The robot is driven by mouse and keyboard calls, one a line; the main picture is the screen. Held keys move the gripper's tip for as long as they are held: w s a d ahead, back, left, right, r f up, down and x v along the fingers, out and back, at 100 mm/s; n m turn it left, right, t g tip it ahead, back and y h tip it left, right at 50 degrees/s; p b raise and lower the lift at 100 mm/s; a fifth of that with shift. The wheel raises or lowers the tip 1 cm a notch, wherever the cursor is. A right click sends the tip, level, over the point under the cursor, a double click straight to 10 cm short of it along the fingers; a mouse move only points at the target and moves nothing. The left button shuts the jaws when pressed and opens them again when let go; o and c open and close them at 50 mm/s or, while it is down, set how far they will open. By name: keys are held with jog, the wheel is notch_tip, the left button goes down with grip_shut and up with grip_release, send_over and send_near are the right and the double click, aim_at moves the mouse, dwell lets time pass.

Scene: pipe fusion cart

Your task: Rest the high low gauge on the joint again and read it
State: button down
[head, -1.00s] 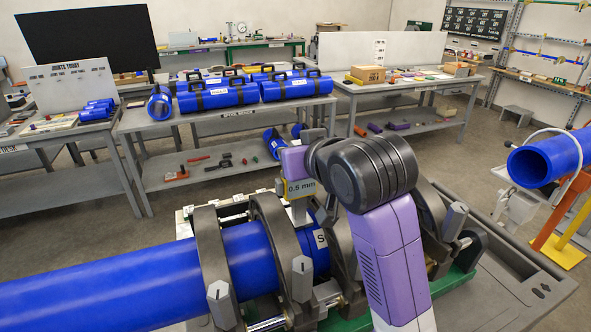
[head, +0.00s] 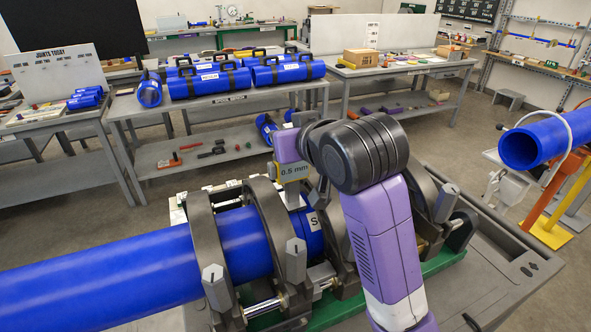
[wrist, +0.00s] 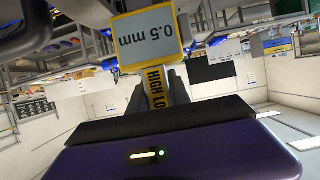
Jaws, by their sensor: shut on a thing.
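My gripper (head: 289,150) is shut on the high low gauge (head: 293,172), above the clamped joint. My arm hides part of the joint and the right side of the clamps.
Dark clamp rings (head: 272,222) with grey knobs stand around the long blue pipe (head: 100,275). Another blue pipe (head: 550,143) sticks in at the right. A bench with blue pipe pieces (head: 208,82) stands behind. Grey floor lies between the cart and benches.

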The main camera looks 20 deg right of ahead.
notch_tip(320, 180, up, 7)
jog(key=p, duration=0.5)
dwell(0.5)
jog(key=shift+f, duration=0.15)
